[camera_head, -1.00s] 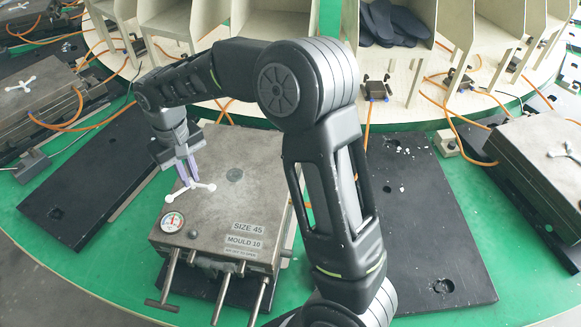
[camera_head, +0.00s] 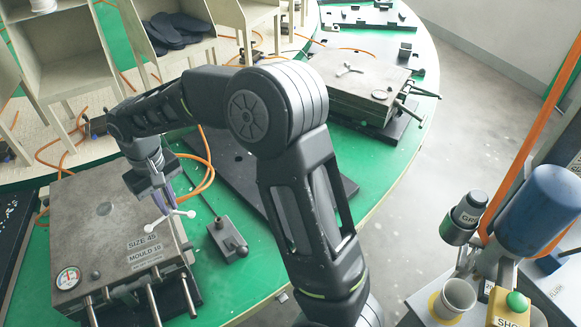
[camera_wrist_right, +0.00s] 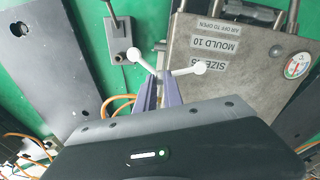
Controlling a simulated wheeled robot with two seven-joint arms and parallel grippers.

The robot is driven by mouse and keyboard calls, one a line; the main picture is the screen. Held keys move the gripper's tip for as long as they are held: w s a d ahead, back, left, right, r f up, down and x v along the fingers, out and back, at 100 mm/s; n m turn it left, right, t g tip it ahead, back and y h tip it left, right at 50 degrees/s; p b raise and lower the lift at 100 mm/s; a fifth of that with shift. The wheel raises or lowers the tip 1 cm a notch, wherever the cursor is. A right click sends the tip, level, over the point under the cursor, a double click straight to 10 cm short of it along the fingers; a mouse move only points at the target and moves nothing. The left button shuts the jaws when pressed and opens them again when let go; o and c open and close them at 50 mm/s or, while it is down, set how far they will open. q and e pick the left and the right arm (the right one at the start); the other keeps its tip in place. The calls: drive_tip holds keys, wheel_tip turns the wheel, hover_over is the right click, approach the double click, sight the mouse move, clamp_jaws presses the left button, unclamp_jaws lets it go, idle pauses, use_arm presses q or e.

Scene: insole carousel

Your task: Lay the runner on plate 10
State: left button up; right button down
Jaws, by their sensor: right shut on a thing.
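The runner (camera_head: 171,217), a thin white branched piece with round ends, is held in my right gripper (camera_head: 167,199). The purple fingers are shut on its middle, as the right wrist view shows for the runner (camera_wrist_right: 183,71) and the gripper (camera_wrist_right: 157,88). The grey metal mould labelled SIZE 45, MOULD 10 (camera_head: 105,222) lies below and to the left. In the wrist view one runner end overlaps the mould (camera_wrist_right: 235,75) and the other appears over the green surface beyond its edge. The height gap cannot be told. My left gripper is not in view.
A small dark block with a knob (camera_head: 228,241) sits on the green table (camera_head: 245,285) right of the mould. A long black plate (camera_head: 240,180) lies behind it. Another mould (camera_head: 360,85) bears a white runner (camera_head: 348,69). A blue cylinder (camera_head: 541,202) and cups stand right.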

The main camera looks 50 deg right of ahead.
drive_tip(key=shift+s+d, duration=0.3)
drive_tip(key=shift+s, duration=0.05)
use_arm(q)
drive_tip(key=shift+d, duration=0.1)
use_arm(e)
drive_tip(key=shift+w, duration=0.1)
